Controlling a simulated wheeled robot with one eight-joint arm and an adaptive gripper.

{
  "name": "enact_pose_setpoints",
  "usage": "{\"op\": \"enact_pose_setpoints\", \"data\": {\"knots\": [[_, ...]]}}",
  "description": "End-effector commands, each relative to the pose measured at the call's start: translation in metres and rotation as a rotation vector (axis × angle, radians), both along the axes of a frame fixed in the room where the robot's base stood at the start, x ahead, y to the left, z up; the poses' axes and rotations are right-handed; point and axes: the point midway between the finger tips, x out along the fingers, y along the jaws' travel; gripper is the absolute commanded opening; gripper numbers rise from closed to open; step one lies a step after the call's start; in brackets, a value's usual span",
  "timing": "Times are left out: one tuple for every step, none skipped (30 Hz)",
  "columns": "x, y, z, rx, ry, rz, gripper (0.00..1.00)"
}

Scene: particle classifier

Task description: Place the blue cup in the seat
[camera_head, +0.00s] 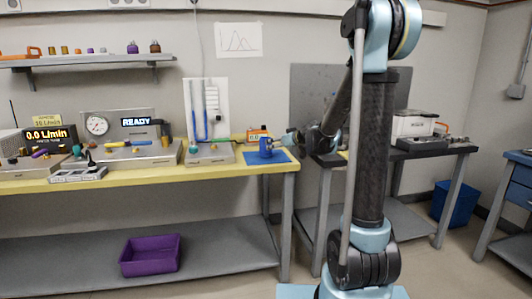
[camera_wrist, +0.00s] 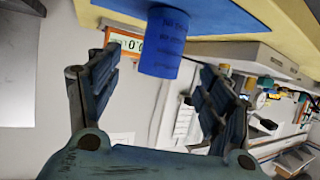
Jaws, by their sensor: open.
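The blue cup (camera_head: 266,147) stands on a blue mat (camera_head: 280,156) at the right end of the yellow-topped bench. In the wrist view, which looks upside down, the cup (camera_wrist: 163,45) has dark lettering on its side and touches the mat (camera_wrist: 215,20). My gripper (camera_head: 290,140) is just right of the cup, low over the bench end. In the wrist view its two fingers (camera_wrist: 160,68) are spread, one on each side of the cup in the picture, with gaps. I cannot make out which part is the seat.
Left of the cup are a small orange-framed display (camera_head: 257,135), a tube manometer (camera_head: 208,125) and a READY instrument (camera_head: 132,135). A grey tray (camera_head: 78,175) lies at the bench's front. A purple bin (camera_head: 150,256) is on the lower shelf. A second bench (camera_head: 420,152) stands right.

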Motion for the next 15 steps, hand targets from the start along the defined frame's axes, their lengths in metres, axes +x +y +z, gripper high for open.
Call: {"op": "enact_pose_setpoints", "data": {"knots": [[0.005, 0.005, -0.003, -0.001, -0.001, 0.002, 0.73], [0.008, 0.007, -0.004, -0.001, -0.001, 0.002, 0.73], [0.012, 0.010, -0.006, -0.001, -0.001, 0.003, 0.73], [0.015, 0.012, -0.008, 0.000, 0.000, 0.002, 0.73], [0.017, 0.015, -0.009, 0.001, 0.000, 0.002, 0.73], [0.021, 0.017, -0.011, 0.001, 0.000, 0.002, 0.73], [0.024, 0.019, -0.012, 0.000, 0.000, 0.001, 0.73], [0.026, 0.021, -0.014, 0.000, 0.000, 0.001, 0.73], [0.028, 0.023, -0.015, -0.001, -0.001, 0.002, 0.73], [0.030, 0.025, -0.016, -0.001, -0.001, 0.002, 0.73], [0.032, 0.026, -0.017, 0.000, 0.000, 0.001, 0.73], [0.034, 0.027, -0.018, 0.000, 0.000, 0.001, 0.73], [0.034, 0.028, -0.018, 0.000, 0.000, 0.001, 0.73], [0.035, 0.029, -0.019, 0.000, 0.000, 0.000, 0.73], [0.036, 0.029, -0.019, 0.000, 0.000, 0.000, 0.73]]}}
